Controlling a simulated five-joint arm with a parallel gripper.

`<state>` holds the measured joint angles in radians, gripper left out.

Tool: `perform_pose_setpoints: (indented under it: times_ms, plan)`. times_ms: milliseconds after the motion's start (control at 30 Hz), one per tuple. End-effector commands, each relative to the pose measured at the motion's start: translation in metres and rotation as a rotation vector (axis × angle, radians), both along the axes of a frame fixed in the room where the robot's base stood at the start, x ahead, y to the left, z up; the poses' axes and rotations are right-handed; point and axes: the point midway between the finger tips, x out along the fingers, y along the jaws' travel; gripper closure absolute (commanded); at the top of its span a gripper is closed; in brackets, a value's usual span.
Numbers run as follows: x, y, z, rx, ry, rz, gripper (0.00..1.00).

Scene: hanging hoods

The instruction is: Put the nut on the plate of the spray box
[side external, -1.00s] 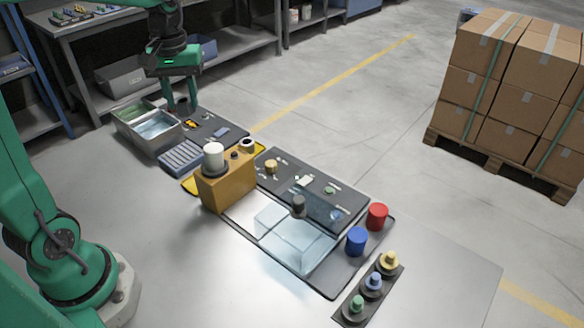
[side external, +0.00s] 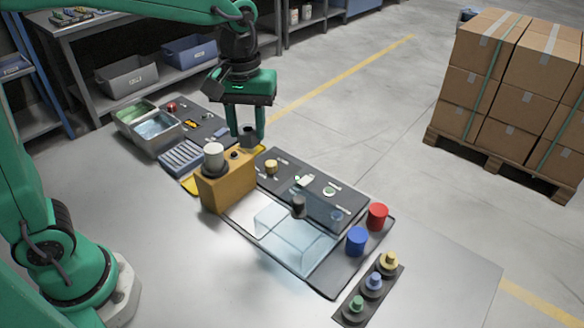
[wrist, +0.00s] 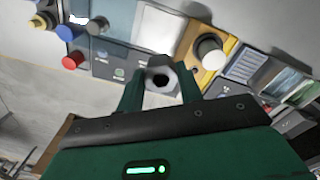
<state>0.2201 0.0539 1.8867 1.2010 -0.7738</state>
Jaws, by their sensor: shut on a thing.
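The nut, a grey hexagonal ring with a dark hole, is between my fingers in the wrist view (wrist: 147,75). My gripper (side external: 247,138) is shut on it, behind and just right of the ochre box in the side view; whether the nut still touches anything beneath is unclear. What looks like the spray box (side external: 292,243) is a see-through hood at the front middle, with a dark cylinder (side external: 298,206) at its top. The plate inside cannot be made out clearly through the hood. A bright pale panel (wrist: 158,27) shows beyond the nut in the wrist view.
The ochre box (side external: 226,188) with a white cylinder (side external: 213,157) stands close to my gripper. A red cylinder (side external: 377,217) and a blue cylinder (side external: 356,241) stand right of the hood. Metal bins (side external: 155,129) are at left.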

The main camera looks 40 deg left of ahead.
Motion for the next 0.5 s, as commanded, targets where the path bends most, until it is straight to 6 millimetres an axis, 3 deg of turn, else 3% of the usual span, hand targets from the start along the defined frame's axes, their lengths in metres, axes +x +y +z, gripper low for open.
perform_pose_setpoints:
  times_ms: [500]
  plan:
    - [-0.001, 0.000, -0.108, 0.000, 0.005, -0.001, 0.97]
